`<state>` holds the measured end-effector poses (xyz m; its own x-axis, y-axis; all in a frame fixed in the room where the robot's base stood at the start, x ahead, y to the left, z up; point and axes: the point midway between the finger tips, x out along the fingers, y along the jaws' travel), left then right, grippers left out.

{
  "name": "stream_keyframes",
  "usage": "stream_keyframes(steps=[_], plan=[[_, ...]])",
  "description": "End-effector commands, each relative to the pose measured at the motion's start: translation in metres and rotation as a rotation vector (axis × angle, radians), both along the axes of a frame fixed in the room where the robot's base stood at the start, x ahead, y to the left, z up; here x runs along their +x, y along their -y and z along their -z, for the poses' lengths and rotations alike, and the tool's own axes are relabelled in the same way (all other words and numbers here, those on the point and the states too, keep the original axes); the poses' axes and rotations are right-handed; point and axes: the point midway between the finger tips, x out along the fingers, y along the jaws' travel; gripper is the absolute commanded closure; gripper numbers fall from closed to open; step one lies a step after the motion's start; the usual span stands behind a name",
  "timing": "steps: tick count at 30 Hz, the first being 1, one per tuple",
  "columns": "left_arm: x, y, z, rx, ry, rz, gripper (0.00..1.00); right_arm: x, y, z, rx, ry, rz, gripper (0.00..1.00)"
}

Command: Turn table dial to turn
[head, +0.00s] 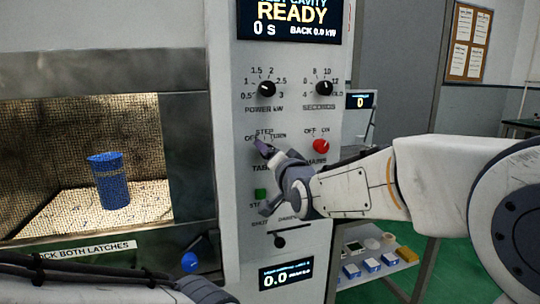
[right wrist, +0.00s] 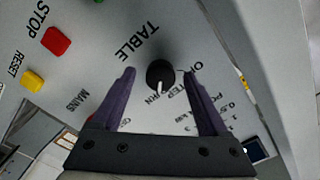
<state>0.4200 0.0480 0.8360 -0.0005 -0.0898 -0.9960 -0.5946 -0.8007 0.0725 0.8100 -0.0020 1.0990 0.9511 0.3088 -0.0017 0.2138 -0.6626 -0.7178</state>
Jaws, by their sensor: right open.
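The table dial (right wrist: 160,73) is a round black knob with a white pointer mark, on the pale control panel. In the right wrist view it sits between the fingertips of my right gripper (right wrist: 161,75), with a gap to each finger. The gripper is open. The white mark points down in that view, toward the TURN end of the OFF, STEP, TURN lettering. In the head view my right gripper (head: 263,178) is at the panel and covers the dial. My left arm shows at the bottom left; its fingers are out of view.
The power knob (head: 265,88) and seconds knob (head: 323,88) are above, and the red mains knob (head: 320,146) is to the right. A green button (head: 260,193) and a black slider knob (head: 278,242) are below. A blue cylinder (head: 110,181) stands in the cavity at left.

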Motion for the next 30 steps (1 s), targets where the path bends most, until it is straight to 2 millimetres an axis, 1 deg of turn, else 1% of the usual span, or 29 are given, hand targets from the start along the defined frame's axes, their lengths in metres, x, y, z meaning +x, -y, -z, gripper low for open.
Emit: stream_keyframes(steps=[9,12,15,20,28,30], plan=[[0.0,0.0,0.007,0.0,0.0,0.0,0.5,-0.058,0.019,-0.001,0.003,0.003,0.0,0.23],[0.0,0.0,0.008,0.0,0.0,0.0,0.5,-0.074,0.024,0.0,0.003,0.002,0.0,0.23],[0.0,0.0,0.008,0.0,0.0,0.0,0.5,-0.085,0.028,-0.001,0.002,0.002,-0.001,0.23],[0.0,0.0,0.008,0.0,0.0,0.0,0.5,-0.093,0.03,0.0,0.001,0.001,0.0,0.23],[0.0,0.0,0.008,0.0,0.0,0.0,0.5,-0.093,0.03,0.0,0.0,0.0,0.0,0.23],[0.0,0.0,0.008,0.0,0.0,0.0,0.5,-0.094,0.028,0.004,-0.011,-0.012,-0.005,0.23]])
